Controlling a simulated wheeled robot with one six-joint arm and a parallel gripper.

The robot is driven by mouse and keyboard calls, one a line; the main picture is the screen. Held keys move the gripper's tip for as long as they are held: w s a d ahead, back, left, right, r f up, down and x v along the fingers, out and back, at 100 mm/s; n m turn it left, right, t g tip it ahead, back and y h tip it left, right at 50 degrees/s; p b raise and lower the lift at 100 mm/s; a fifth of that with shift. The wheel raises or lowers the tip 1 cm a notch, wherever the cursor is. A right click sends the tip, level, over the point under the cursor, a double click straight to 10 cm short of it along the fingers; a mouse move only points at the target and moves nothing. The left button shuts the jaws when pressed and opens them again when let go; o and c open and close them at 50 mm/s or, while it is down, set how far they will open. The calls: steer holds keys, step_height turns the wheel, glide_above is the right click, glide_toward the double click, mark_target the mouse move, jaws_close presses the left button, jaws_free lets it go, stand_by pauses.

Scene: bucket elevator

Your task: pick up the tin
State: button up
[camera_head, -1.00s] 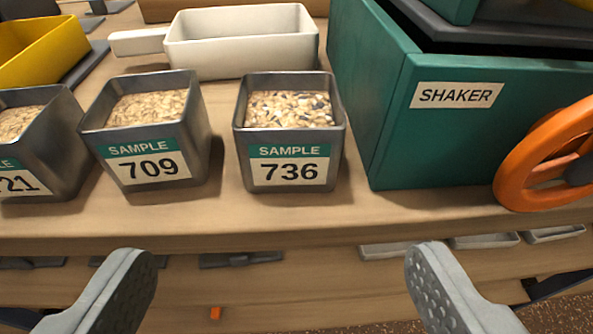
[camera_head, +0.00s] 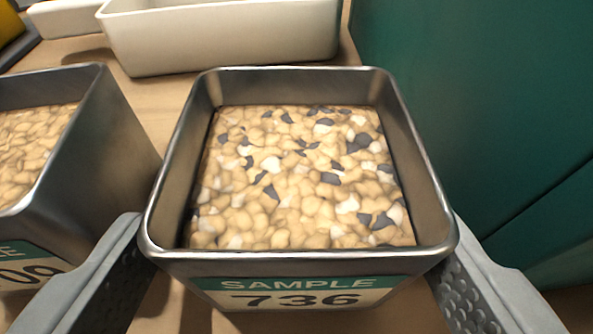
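The tin labelled SAMPLE 736 (camera_head: 320,268) is a square grey metal tin filled with pale grains and some dark bits. It stands upright on the wooden bench in the middle of the view. My gripper (camera_head: 295,275) has one finger on each side of the tin, near its front corners. The left finger is close to the tin's left wall and the right finger close to its right wall. The fingers are spread wide; I see no clear contact, as the rim hides part of each finger.
Another grain-filled tin (camera_head: 110,165), its label partly showing 09, stands close on the left, near my left finger. A white tray (camera_head: 220,45) lies behind. The green shaker (camera_head: 470,100) rises close on the right. A yellow container (camera_head: 10,22) shows at the upper left.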

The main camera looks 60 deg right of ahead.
mark_target(296, 156)
steer(key=x, duration=0.5)
steer(key=shift+s, duration=0.15)
steer(key=c, duration=0.9)
